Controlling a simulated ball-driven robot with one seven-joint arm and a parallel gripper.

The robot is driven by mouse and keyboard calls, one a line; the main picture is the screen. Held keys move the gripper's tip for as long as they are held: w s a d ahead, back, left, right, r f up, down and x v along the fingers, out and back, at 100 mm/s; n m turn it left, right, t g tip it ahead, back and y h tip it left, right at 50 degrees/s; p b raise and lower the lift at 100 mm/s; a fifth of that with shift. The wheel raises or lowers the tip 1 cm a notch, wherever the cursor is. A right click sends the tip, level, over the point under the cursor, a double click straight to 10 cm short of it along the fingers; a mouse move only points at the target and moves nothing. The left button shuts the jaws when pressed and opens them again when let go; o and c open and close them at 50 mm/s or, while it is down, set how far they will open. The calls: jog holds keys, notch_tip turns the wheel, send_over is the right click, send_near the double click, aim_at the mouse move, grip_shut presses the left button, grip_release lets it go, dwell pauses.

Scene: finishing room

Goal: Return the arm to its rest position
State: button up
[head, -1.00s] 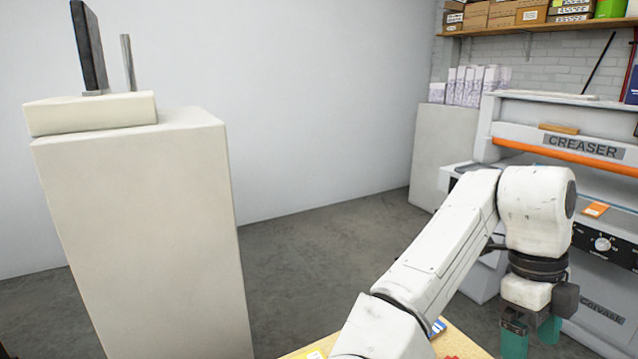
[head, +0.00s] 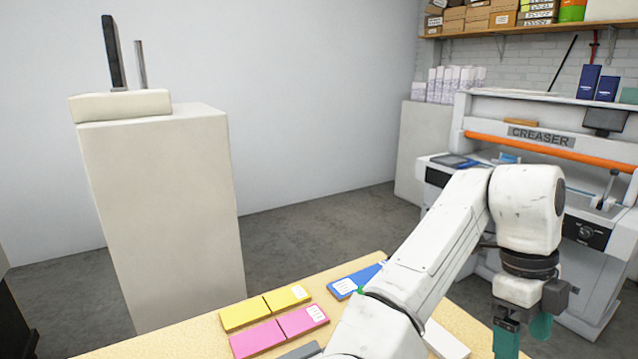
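My gripper (head: 524,338) hangs pointing down at the lower right of the head view, at the end of my white arm. Its two green fingers stand apart with a gap between them, and I see nothing held there. The fingertips come close to the bottom edge of the picture. The arm is bent, with its wrist in front of the creaser machine (head: 540,138) in the picture. The lower arm hides part of the table top.
A wooden table (head: 215,320) lies at the bottom, holding yellow (head: 265,307), pink (head: 280,331) and blue (head: 357,281) boxes and a white piece (head: 446,340). A tall pale cabinet (head: 165,215) stands left. Grey floor (head: 310,232) lies open between cabinet and creaser.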

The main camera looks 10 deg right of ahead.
jog(key=s+d+f+n+t+h, duration=0.2)
jog(key=s+d+f+n+h, duration=0.1)
jog(key=d+f+n, duration=0.3)
jog(key=s+d+f+n+t+h, duration=0.1)
jog(key=s+d+f+n+h, duration=0.25)
jog(key=f+n, duration=0.4)
jog(key=s+a+f+n+y, duration=0.7)
jog(key=s+a+f+n, duration=0.9)
jog(key=a+f+n, duration=0.15)
notch_tip(320, 180, down, 10)
jog(key=b, duration=1)
jog(key=shift+s+f+n+t, duration=0.2)
jog(key=shift+s+n+t, duration=0.1)
jog(key=shift+s, duration=0.1)
